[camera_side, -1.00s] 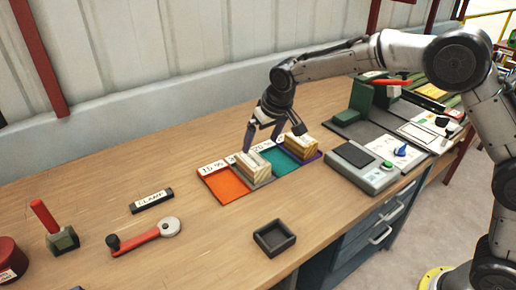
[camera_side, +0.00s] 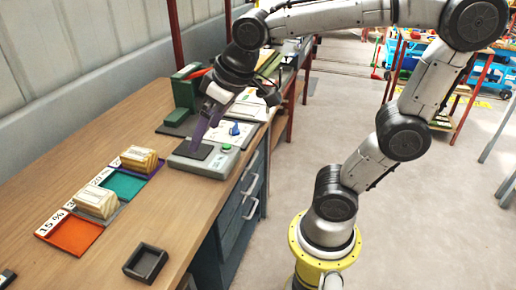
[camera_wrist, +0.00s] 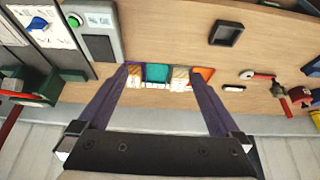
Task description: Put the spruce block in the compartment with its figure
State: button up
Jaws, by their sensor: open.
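One block (camera_side: 97,203) is on the grey compartment beside the empty orange one (camera_side: 70,236). The other block (camera_side: 139,159) is on the purple compartment, past the empty teal one (camera_side: 122,185). I cannot read which block is spruce. Both blocks also show small in the wrist view, the nearer one (camera_wrist: 180,76) beside a finger. My gripper (camera_side: 232,118) is open and empty, above the grey meter, well away from both blocks. Its fingers stand wide apart in the wrist view (camera_wrist: 160,72).
The grey meter (camera_side: 222,161) with a green button stands right of the compartments. An empty black tray (camera_side: 146,263) sits near the front edge. Bare wood lies left of the compartments.

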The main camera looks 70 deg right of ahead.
jog(key=s+d+f, duration=0.1)
jog(key=s+f, duration=0.2)
jog(key=s, duration=0.7)
jog(key=shift+s+f, duration=0.25)
jog(key=shift+f, duration=0.05)
dwell(0.5)
